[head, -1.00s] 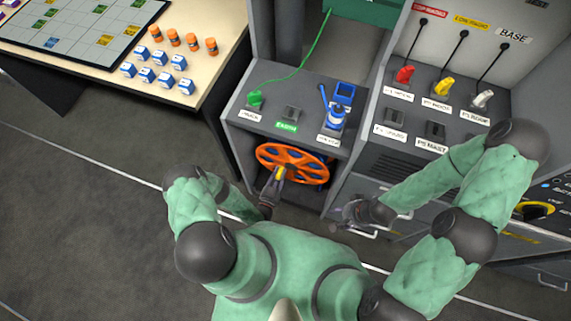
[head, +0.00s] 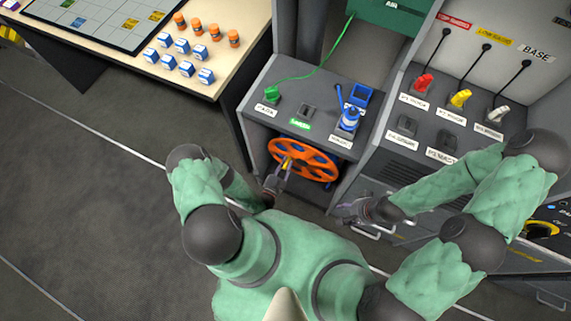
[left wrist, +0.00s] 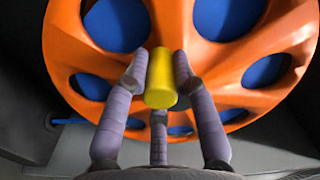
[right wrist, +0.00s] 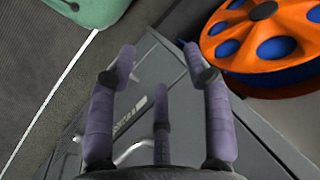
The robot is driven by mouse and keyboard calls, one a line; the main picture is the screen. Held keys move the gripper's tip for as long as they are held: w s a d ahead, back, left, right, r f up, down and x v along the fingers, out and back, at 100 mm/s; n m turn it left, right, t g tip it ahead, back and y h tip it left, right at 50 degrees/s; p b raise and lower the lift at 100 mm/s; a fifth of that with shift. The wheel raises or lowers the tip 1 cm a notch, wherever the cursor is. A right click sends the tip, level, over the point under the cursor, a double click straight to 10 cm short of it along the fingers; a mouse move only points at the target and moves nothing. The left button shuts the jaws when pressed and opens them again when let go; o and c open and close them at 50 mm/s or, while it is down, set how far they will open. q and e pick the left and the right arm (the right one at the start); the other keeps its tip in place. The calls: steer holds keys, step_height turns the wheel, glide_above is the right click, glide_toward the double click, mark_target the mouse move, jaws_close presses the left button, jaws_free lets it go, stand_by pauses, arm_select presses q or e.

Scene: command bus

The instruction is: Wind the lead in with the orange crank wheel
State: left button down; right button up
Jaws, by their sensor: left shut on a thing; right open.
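The orange crank wheel (head: 314,164) sits upright in the recess under the grey console. In the left wrist view the wheel (left wrist: 75,48) fills the top, with blue showing through its holes. My left gripper (head: 284,167) is shut on the wheel's yellow knob (left wrist: 160,82), with fingers on both sides of it. My right gripper (head: 343,208) is open and empty, to the right of the wheel and apart from it. The right wrist view shows its spread fingers (right wrist: 160,65) with the wheel (right wrist: 240,40) beyond. The green lead (head: 325,62) runs from a green plug (head: 271,93) up to a green panel.
A blue plug (head: 349,118) stands on the console top above the wheel. The right-hand console holds red (head: 423,83), yellow (head: 460,98) and white plugs (head: 498,115). A table with blue-white blocks (head: 206,75) stands at the upper left. Open floor lies left.

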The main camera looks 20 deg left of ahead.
arm_select(q)
steer(key=shift+w+a+r, duration=0.1)
steer(key=shift+a, duration=0.2)
steer(key=c, duration=1)
jaws_free()
steer(key=shift+d, duration=0.15)
steer(key=s, duration=1.2)
steer(key=shift+a, duration=0.25)
